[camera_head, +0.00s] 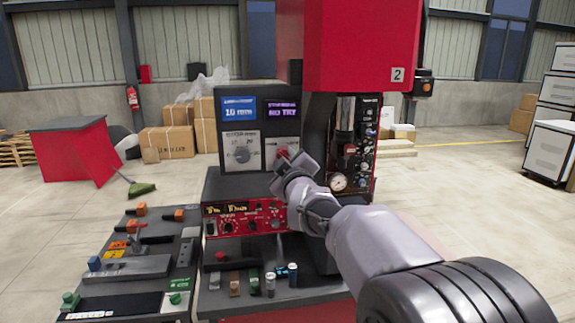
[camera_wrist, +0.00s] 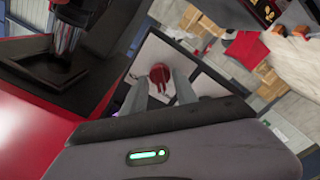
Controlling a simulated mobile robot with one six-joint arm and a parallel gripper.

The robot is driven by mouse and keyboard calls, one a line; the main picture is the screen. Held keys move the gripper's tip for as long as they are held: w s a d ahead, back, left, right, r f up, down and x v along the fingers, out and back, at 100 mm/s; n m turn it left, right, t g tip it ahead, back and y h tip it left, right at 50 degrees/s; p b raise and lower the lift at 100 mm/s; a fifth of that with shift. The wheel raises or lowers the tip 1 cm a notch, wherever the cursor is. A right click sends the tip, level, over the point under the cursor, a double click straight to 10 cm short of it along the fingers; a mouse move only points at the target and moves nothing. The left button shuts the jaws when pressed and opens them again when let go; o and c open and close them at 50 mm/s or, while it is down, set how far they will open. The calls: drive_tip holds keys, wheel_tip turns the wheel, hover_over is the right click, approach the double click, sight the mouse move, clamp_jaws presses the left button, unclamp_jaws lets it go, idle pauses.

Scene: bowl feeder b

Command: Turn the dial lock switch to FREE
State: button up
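A red dial (camera_wrist: 160,74) sits on a white plate of the dark upright panel; in the head view the red dial (camera_head: 282,151) is partly hidden behind my gripper (camera_head: 287,163). A grey dial (camera_head: 242,154) is on a second white plate to its left. In the wrist view my gripper (camera_wrist: 160,86) is open, its two fingers pointing at the panel with the red dial showing between their tips. I cannot tell whether they touch it. The dial's markings are too small to read.
Two small screens (camera_head: 260,109) are above the dials, and a red control box (camera_head: 245,219) is below. A red overhead housing (camera_head: 362,45) and a gauge unit (camera_head: 351,160) stand to the right. A bench with several levers and buttons (camera_head: 130,265) is at the lower left.

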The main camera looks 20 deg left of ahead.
drive_tip(key=v, duration=1.7)
drive_tip(key=shift+s+b, duration=0.15)
drive_tip(key=shift+b, duration=0.15)
